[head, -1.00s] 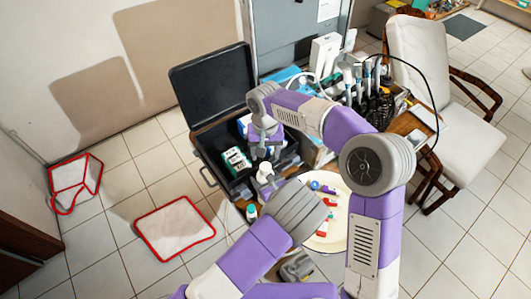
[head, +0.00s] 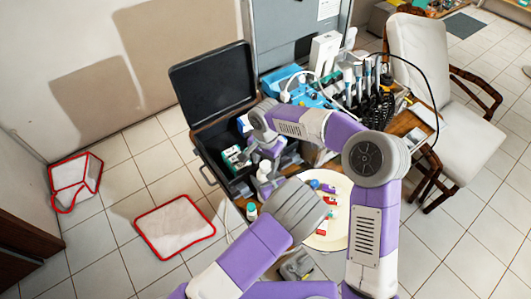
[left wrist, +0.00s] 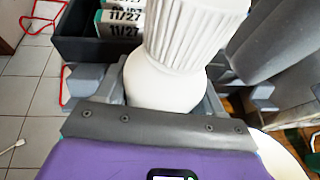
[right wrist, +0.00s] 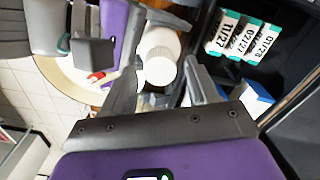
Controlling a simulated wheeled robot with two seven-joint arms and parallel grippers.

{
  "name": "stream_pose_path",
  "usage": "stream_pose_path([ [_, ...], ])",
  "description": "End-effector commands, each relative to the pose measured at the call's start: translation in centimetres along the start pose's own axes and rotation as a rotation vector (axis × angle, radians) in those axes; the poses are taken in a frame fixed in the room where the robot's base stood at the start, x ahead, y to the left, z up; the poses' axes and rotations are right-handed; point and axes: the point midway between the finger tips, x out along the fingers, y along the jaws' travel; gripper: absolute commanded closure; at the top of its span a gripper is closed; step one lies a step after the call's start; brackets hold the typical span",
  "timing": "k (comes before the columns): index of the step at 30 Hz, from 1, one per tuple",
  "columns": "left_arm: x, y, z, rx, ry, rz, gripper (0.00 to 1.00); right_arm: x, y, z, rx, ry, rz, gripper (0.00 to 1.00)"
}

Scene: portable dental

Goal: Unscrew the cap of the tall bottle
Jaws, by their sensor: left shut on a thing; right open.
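The tall white bottle (left wrist: 163,88) stands up between the fingers of my left gripper (left wrist: 165,92), which is shut on its rounded body. Its ribbed white cap (left wrist: 197,35) is on top and runs out of the left wrist view. My right gripper (right wrist: 162,72) is open, and the bottle's white cap (right wrist: 160,70) shows between its fingers, apart from them as far as I can tell. In the head view my right gripper (head: 267,163) is just above the bottle, and my left forearm hides most of the left gripper.
An open black case (head: 212,80) with labelled boxes (right wrist: 238,38) lies beside the bottle. A round cream tray (head: 335,238) with small coloured items is to the right. A blue device (head: 297,82) and a rack of handpieces (head: 375,100) stand behind.

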Motion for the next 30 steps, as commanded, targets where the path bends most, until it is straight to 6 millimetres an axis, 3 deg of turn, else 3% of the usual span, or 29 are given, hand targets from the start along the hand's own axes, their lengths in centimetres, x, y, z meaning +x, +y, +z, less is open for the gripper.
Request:
stream_pose_path([
  [6,0.0,0.0,0.0,0.000,0.000,0.000,1.00,1.8,0.0,0.0,0.000,0.000,0.000,0.41],
  [15,0.0,0.0,0.0,-0.001,0.000,0.000,1.00,2.0,0.0,0.0,-0.001,0.000,0.000,0.42],
  [26,0.0,0.0,0.0,0.000,0.000,0.000,1.00,1.9,0.0,0.0,-0.001,0.000,0.000,0.97],
  [30,0.0,0.0,0.0,0.000,0.000,0.000,1.00,1.9,0.0,0.0,-0.030,0.000,-0.001,0.99],
])
